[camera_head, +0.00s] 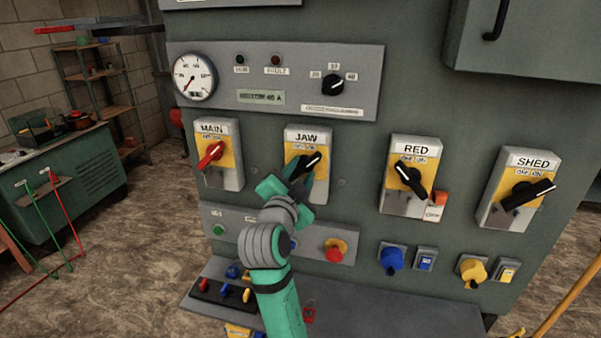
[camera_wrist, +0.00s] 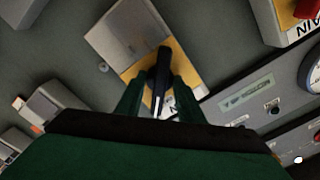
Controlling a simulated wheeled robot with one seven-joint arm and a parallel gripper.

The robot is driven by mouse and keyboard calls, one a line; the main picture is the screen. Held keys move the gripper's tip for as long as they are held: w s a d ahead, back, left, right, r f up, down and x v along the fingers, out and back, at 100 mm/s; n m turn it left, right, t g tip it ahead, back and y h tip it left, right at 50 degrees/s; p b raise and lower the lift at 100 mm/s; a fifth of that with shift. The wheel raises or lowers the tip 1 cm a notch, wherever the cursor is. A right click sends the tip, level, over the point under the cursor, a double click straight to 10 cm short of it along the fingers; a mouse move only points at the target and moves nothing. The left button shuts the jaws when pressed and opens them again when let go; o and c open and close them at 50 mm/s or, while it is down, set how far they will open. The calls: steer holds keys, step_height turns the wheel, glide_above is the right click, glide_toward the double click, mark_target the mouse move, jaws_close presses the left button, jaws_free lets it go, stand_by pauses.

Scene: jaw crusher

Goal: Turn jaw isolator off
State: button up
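The JAW isolator (camera_head: 318,140) is a grey box with a yellow plate and a black rotary handle (camera_head: 303,167) on the panel. The handle slants up and to the right, toward the ON side of its small OFF/ON label. My gripper (camera_head: 298,183) is at the handle and covers the box's lower left part. In the wrist view, the black handle (camera_wrist: 160,76) lies between my two green fingers (camera_wrist: 160,88). The fingers are apart, one on each side, with small gaps visible; contact cannot be told.
The MAIN isolator (camera_head: 218,155) with a red handle is at left. The RED isolator (camera_head: 410,177), carrying a red lock and tag, and the SHED isolator (camera_head: 518,190) are at right. A gauge strip (camera_head: 360,60) is above; buttons and a ledge (camera_head: 390,315) are below.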

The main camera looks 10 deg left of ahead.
jaws_close()
steer(key=shift+n, duration=0.3)
steer(key=n, duration=0.3)
steer(key=shift+f+n, duration=0.1)
steer(key=shift+n, duration=0.2)
steer(key=n, duration=0.4)
steer(key=shift+d+n, duration=0.1)
steer(key=shift+n, duration=0.2)
steer(key=n, duration=0.4)
steer(key=shift+n, duration=0.3)
steer(key=shift+d+n, duration=0.15)
steer(key=shift+n, duration=2.05)
